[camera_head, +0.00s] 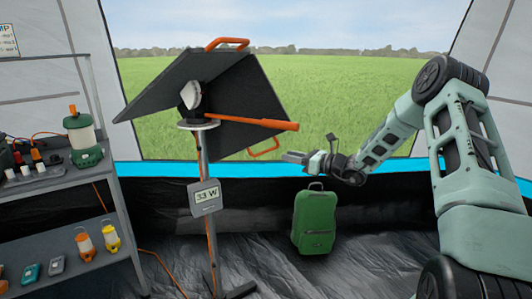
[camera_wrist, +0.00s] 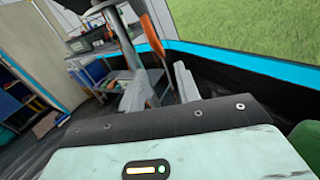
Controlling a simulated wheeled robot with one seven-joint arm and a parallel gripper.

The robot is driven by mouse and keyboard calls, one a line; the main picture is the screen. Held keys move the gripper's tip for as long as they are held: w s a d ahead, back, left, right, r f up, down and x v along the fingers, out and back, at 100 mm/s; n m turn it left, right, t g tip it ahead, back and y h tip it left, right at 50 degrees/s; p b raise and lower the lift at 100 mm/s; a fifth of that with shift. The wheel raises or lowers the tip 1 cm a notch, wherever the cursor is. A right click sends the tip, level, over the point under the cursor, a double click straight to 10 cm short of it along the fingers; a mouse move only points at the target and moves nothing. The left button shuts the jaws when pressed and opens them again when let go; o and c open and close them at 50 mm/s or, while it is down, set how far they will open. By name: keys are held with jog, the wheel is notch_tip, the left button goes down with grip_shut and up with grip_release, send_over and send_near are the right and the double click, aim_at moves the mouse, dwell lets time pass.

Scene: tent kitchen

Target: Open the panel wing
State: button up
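A dark folding panel stands on a grey pole (camera_head: 204,165). Its left wing (camera_head: 168,85) slants down to the left and its right wing (camera_head: 250,95) faces right. An orange handle (camera_head: 227,43) sits on the top edge, another orange handle (camera_head: 264,149) on the lower edge. An orange bar (camera_head: 250,122) sticks out to the right from the pole head. My gripper (camera_head: 290,157) is just right of the lower handle, below the bar's tip, apparently apart from both. In the wrist view its fingers (camera_wrist: 160,88) are spread, with an orange part (camera_wrist: 151,45) visible beyond; the contact is unclear.
A meter (camera_head: 205,197) reading 33 W hangs on the pole. A green suitcase (camera_head: 314,220) stands on the floor below my gripper. A grey shelf (camera_head: 60,185) with lanterns stands at left. An orange cable (camera_head: 160,268) runs along the floor.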

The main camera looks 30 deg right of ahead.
aim_at(267, 151)
jog(key=x, duration=1)
jog(key=shift+b, duration=0.35)
grip_shut()
